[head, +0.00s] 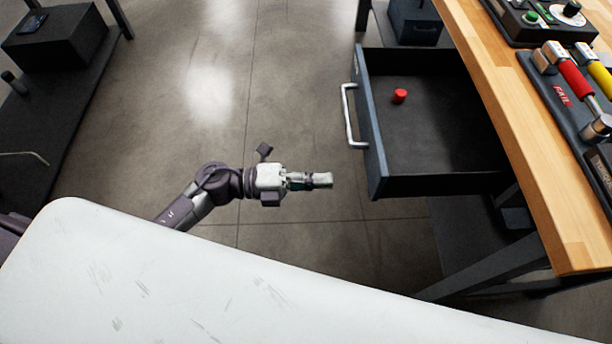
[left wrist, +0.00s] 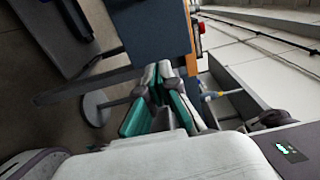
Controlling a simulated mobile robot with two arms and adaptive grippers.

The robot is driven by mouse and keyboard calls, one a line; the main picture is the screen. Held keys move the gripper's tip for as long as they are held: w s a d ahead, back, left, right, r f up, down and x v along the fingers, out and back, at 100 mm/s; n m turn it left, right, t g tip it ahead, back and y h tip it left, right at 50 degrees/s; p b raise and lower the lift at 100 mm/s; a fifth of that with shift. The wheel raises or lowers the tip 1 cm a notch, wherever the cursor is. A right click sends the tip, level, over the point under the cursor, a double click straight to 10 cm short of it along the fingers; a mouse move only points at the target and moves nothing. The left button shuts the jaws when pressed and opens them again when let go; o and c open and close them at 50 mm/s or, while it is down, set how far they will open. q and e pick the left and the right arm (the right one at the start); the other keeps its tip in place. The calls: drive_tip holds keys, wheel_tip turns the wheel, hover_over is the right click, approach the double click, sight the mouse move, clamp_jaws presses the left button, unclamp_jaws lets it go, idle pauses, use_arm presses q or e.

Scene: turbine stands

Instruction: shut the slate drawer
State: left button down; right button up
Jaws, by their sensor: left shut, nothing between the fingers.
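The slate drawer (head: 371,143) stands open, pulled out to the left from under the wooden workbench in the head view. Its dark inside shows, with a small red cylinder (head: 399,96) lying on its floor. A pale bar handle (head: 347,116) is on its front. My left gripper (head: 328,180) is shut and empty, to the left of the drawer front near its lower corner, with a visible gap between them. In the left wrist view, its fingers (left wrist: 158,70) are together before a slate-blue panel. My right gripper is not in view.
The wooden workbench (head: 545,190) carries a control box (head: 540,18) and a dark rack with red and yellow handled levers (head: 575,80). A dark box (head: 55,38) sits on a low platform at the far left. Open floor (head: 290,90) lies left of the drawer.

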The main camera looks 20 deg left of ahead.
sight(374, 179)
use_arm(q)
drive_tip(key=p+x, duration=0.1)
drive_tip(key=x, duration=0.7)
drive_tip(key=shift+d+f, duration=0.1)
drive_tip(key=shift+d, duration=0.05)
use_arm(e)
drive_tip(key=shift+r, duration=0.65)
use_arm(q)
drive_tip(key=shift+w, duration=0.1)
